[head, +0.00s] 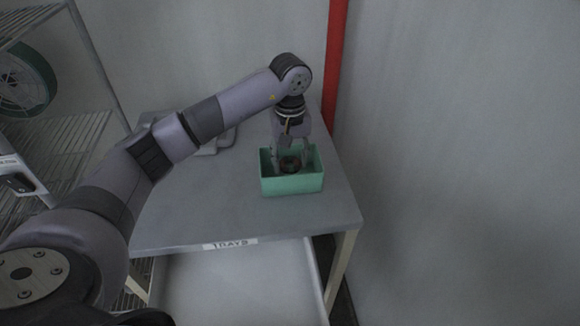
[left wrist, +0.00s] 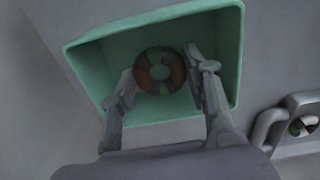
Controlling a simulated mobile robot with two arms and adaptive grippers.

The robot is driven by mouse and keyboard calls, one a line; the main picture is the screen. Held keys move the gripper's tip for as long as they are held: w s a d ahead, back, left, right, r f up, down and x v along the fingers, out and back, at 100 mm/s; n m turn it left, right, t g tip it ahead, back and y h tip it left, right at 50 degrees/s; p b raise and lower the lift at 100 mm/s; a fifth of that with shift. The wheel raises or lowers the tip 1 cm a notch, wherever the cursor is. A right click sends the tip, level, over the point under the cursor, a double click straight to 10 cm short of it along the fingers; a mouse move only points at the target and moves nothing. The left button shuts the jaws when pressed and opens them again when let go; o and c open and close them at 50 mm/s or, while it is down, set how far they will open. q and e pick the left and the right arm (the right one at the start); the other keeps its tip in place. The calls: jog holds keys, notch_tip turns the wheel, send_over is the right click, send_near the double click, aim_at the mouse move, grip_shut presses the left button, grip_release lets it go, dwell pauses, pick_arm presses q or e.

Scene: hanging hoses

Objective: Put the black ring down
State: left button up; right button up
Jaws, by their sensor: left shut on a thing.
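The black ring (head: 290,163) is inside the green open box (head: 292,185) on the grey table. In the left wrist view the ring (left wrist: 160,54) looks dark with brownish patches and has an open middle. My left gripper (head: 289,167) points down into the box from above. In the left wrist view my left gripper (left wrist: 160,68) has one finger on each side of the ring and is shut on it. The green box (left wrist: 90,78) has its walls around the ring and fingertips. I cannot tell whether the ring touches the box floor. My right gripper is not in view.
The grey table (head: 240,215) has bare room in front of the box. A grey object (head: 215,145) lies behind my arm, partly hidden. A red pipe (head: 335,60) runs up the wall close behind. A wire rack (head: 65,140) with a green-rimmed reel (head: 42,68) stands at left.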

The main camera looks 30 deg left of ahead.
aim_at(290, 169)
pick_arm(q)
notch_tip(290, 169, down, 3)
jog(key=shift+f, duration=0.2)
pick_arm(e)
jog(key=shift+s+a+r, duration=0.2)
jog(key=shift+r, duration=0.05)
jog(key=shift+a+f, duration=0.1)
pick_arm(q)
jog(key=shift+f, duration=0.2)
jog(key=o, duration=1)
jog(key=shift+r, duration=0.1)
